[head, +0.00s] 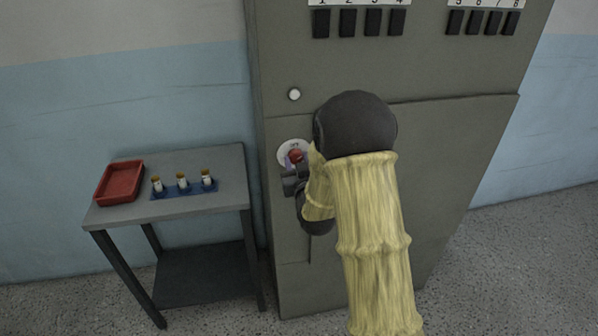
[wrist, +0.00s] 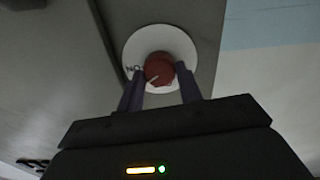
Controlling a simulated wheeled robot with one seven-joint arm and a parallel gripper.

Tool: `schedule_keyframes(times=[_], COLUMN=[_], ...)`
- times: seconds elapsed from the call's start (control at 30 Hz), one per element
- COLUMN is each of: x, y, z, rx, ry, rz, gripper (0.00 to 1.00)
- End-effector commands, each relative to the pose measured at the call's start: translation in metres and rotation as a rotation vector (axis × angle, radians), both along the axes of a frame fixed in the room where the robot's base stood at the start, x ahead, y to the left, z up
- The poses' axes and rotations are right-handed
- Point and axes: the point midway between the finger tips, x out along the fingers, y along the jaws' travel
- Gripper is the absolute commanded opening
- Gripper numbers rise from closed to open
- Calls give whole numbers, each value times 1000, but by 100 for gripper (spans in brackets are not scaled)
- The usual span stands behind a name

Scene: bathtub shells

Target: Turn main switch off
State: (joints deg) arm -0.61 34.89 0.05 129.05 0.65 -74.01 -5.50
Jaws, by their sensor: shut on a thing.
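The main switch is a red round knob (head: 296,156) on a white round plate (head: 284,150) on the grey cabinet's front. In the wrist view the red knob (wrist: 159,69) bears a pale pointer line that slants down to the left, and letters reading like "ON" show at the left of the white plate (wrist: 180,40). My gripper (wrist: 160,88) has its two fingers on either side of the knob, shut on it. In the head view my gripper (head: 300,167) is at the knob, partly hidden by my arm.
A round white lamp or button (head: 294,94) sits above the switch. Black numbered switches (head: 347,22) line the cabinet's top (head: 430,70). To the left, a grey table (head: 220,160) holds a red tray (head: 103,182) and a blue rack (head: 184,192) with 3 small bottles.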

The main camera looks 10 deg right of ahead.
Motion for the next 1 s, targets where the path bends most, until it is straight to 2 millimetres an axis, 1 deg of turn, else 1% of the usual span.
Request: schedule_keyframes(times=[0.03,0.7,1.0], x=[-1,0,0], y=[1,2,1], z=[-9,-8,-7], rx=[-43,-680,-916], ry=[7,7,8], rz=[2,4,1], gripper=[13,13,13])
